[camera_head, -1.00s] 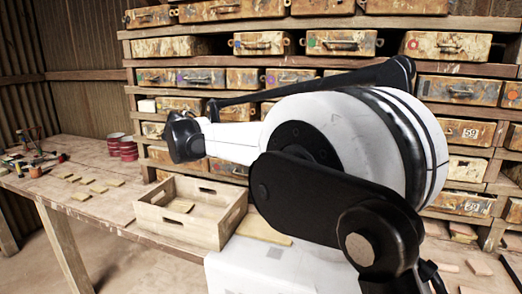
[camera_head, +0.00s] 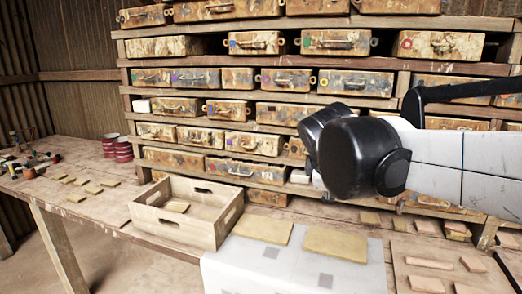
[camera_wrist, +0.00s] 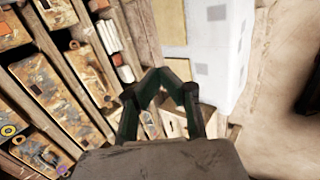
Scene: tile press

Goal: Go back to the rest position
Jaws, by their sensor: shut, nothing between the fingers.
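My gripper (camera_wrist: 160,77) shows in the wrist view with its two dark green fingers bent inward and their tips together, holding nothing. Behind the fingertips are the white-covered bench part and the shelf of boxes. In the head view my white and black arm reaches in from the right at mid-height, in front of the shelf; the gripper's fingers cannot be made out there.
A shelf (camera_head: 280,104) of worn drawer boxes fills the back. A wooden crate (camera_head: 188,230) holding a tile stands on the bench. Two tan tiles (camera_head: 335,244) lie on the white block (camera_head: 290,272). Red tins (camera_head: 123,148) stand farther left. Loose tiles (camera_head: 430,264) lie at right.

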